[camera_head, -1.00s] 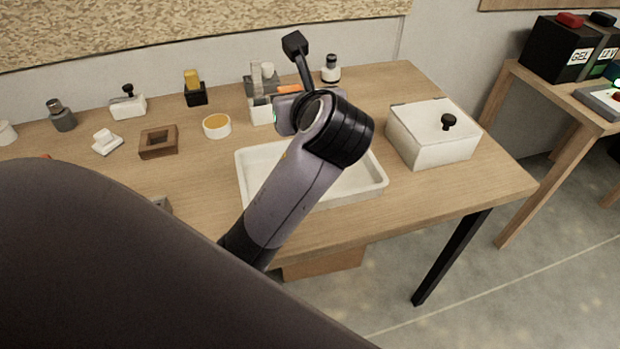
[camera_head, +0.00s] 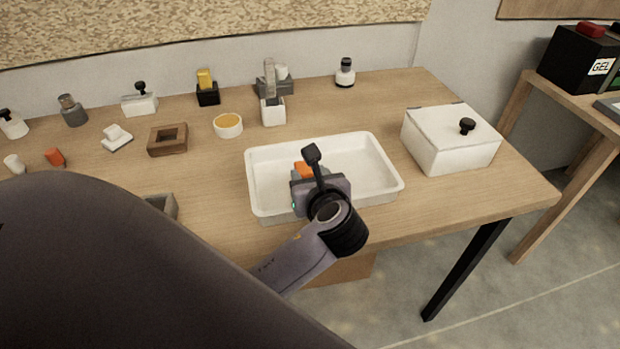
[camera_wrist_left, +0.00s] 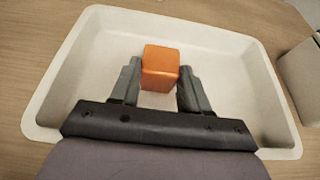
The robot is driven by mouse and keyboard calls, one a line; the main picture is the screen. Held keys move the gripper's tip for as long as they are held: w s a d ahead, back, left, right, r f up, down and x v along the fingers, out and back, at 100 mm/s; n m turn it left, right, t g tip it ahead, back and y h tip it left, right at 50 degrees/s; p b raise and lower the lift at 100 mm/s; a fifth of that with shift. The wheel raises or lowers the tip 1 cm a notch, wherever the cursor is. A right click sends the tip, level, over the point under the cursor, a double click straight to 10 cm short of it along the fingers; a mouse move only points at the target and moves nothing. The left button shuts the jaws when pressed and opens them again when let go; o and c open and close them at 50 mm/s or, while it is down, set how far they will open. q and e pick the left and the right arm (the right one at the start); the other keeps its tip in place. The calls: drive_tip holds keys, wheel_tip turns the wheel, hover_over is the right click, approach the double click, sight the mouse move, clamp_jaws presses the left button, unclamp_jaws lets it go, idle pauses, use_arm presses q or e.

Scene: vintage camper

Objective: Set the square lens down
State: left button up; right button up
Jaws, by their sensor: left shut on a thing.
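The square lens shows as an orange block (camera_wrist_left: 160,66) in the left wrist view. It sits between the two grey fingers of my left gripper (camera_wrist_left: 158,78), which is shut on it. In the head view, my left gripper (camera_head: 302,180) is low over the white tray (camera_head: 392,184), with a bit of the orange lens (camera_head: 303,168) showing past it. The white tray (camera_wrist_left: 75,60) surrounds the lens in the wrist view. I cannot tell whether the lens touches the tray floor. My right gripper is not in view.
A white lidded box (camera_head: 447,145) stands right of the tray. Behind and left are a white dish with amber contents (camera_head: 228,125), a brown square frame (camera_head: 167,142) and a white holder (camera_head: 272,112). A grey open box (camera_head: 162,205) is partly hidden by my arm.

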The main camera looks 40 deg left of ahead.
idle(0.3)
use_arm(q)
drive_tip(key=o, duration=1)
drive_tip(key=shift+f, duration=0.1)
